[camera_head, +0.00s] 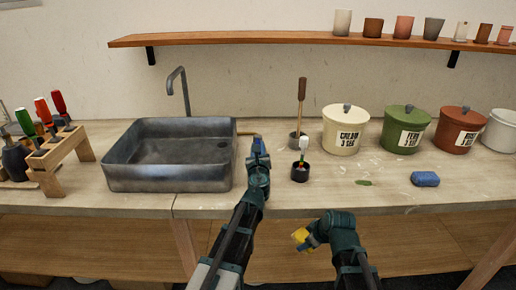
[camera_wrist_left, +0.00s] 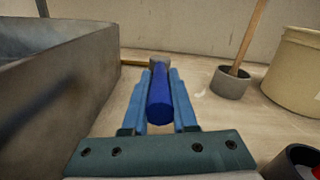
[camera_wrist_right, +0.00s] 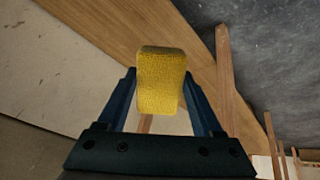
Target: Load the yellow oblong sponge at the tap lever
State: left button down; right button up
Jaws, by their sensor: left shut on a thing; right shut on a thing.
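The yellow oblong sponge (camera_wrist_right: 161,82) is between the fingers of my right gripper (camera_wrist_right: 160,95). In the head view the sponge (camera_head: 300,236) shows in front of the counter's front edge, below the worktop. My left gripper (camera_wrist_left: 159,95) is shut on a blue cylinder (camera_wrist_left: 160,97) with a grey far end, just right of the sink. I cannot tell whether this cylinder is the tap lever. The grey tap spout (camera_head: 184,92) rises behind the sink.
The grey sink (camera_head: 168,178) stands at left on the worktop. A blue block (camera_head: 425,179) lies at right. Dark pots (camera_head: 300,173) with brushes stand right of my left gripper. Lidded canisters (camera_head: 345,131) line the back. The front right worktop is mostly clear.

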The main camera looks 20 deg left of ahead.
dwell(0.7)
pick_arm(q)
jog(key=shift+w+d+n+g+y, duration=0.3)
jog(key=shift+d+n+y, duration=0.15)
jog(key=shift+y, duration=0.25)
jog(key=shift+d+n+g+y, duration=0.25)
jog(key=shift+n+g+y, duration=0.25)
jog(key=shift+n+y, duration=0.55)
jog(key=c, duration=0.7)
grip_release()
jog(key=v, duration=1.2)
jog(key=shift+d, duration=0.1)
jog(key=shift+w, duration=0.1)
